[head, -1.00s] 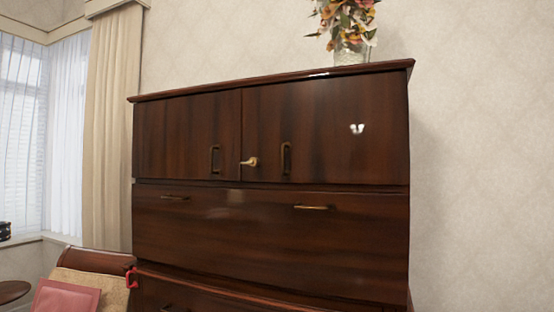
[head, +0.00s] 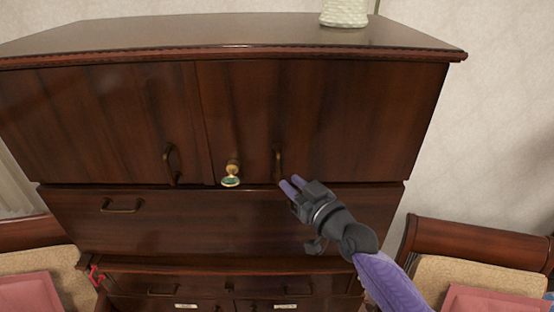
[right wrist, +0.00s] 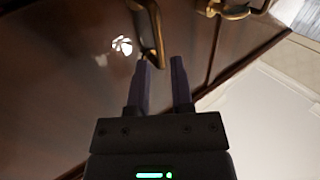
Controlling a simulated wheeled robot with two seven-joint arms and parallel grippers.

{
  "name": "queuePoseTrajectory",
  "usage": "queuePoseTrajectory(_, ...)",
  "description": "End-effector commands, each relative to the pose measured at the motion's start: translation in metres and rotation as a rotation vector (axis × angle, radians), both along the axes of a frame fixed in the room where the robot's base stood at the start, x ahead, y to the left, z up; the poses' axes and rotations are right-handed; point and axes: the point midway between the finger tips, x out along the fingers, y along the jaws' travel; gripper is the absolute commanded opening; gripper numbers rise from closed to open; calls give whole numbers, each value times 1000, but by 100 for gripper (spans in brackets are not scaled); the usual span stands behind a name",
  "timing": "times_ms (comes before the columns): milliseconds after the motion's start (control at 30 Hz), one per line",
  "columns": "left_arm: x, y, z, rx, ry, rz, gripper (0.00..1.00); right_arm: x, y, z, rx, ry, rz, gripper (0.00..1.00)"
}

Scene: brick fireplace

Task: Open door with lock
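A dark glossy wooden cabinet has two upper doors, a left door (head: 110,120) and a right door (head: 330,110), both shut. A brass key or latch piece (head: 231,174) sticks out by the seam between them; a brass piece also shows at the top of the right wrist view (right wrist: 234,9). The right door has an upright bronze handle (head: 278,163), which also shows in the wrist view (right wrist: 149,35). My right gripper (head: 291,185) is open and empty, its fingertips just below and beside this handle; contact cannot be told. My left gripper is out of view.
The left door has its own handle (head: 170,164). A drawer front (head: 200,222) lies below the doors. A white vase (head: 344,12) stands on the cabinet top. Chairs with cushions flank the cabinet, one at right (head: 480,265) close to my right arm.

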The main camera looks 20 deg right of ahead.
Motion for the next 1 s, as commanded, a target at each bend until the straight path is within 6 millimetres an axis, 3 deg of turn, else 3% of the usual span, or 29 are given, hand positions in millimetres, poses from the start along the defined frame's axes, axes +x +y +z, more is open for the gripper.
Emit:
queuePoseTrajectory(100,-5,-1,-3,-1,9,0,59,28,8,-1,2,-2,-1,28)
queuePoseTrajectory(300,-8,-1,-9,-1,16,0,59,53,17,-3,1,1,-1,28)
queuePoseTrajectory(667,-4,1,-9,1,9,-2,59,60,19,-1,-1,2,-1,28)
queuePoseTrajectory(800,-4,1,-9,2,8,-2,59,60,19,-2,-1,2,-1,0)
queuePoseTrajectory(1000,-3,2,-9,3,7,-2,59,60,19,-2,-1,2,-1,0)
